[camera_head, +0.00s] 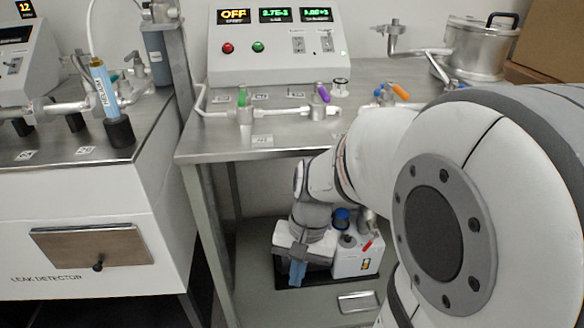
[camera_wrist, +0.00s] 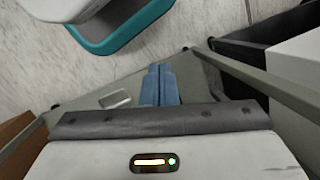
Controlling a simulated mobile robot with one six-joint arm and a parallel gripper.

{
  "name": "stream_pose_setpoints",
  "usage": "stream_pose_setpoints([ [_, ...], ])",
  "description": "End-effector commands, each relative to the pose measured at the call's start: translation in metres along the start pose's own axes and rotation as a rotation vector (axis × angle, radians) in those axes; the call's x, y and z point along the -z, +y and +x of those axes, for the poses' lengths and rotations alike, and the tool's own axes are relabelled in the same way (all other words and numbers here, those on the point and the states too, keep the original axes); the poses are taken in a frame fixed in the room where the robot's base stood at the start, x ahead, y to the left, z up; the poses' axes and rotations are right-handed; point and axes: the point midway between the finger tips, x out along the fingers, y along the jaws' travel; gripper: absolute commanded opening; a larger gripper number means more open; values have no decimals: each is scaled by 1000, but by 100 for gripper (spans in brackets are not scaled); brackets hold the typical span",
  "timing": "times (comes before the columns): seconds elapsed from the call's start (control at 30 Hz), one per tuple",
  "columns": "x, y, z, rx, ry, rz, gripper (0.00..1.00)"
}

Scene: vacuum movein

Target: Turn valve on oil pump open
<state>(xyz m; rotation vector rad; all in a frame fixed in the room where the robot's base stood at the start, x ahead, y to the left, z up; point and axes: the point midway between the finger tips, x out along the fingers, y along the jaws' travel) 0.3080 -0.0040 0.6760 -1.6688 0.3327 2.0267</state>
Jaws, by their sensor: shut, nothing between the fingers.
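The oil pump (camera_head: 352,262) is a white box on the lower shelf under the steel table, partly hidden behind my arm. A blue cap (camera_head: 341,218) stands above it. A small red handle (camera_head: 367,245), apparently the valve, slants at its upper right. My gripper (camera_head: 297,274) has blue fingers and is at the pump's left front, pointing down, apart from the red handle. The fingers also show in the wrist view (camera_wrist: 159,78), side by side, shut and empty. I cannot make out the pump or its valve in the wrist view.
The steel tabletop (camera_head: 222,143) above carries a control box (camera_head: 280,47) and pipes with green, purple and orange valve handles. A table leg (camera_head: 207,240) stands left of my gripper, with the leak detector cabinet (camera_head: 50,230) beyond. A metal plate (camera_head: 357,301) lies low in front.

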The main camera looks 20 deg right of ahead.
Motion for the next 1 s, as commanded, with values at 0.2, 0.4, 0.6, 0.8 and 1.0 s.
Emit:
stream_pose_setpoints([
  [0.2,25,4,38,167,-368,638,0],
  [0.4,66,10,60,330,-750,1207,0],
  [0.6,124,37,80,507,-1196,1705,0],
  [0.8,184,96,111,712,-1733,2075,0],
  [1.0,224,178,155,-822,2034,-1939,0],
])
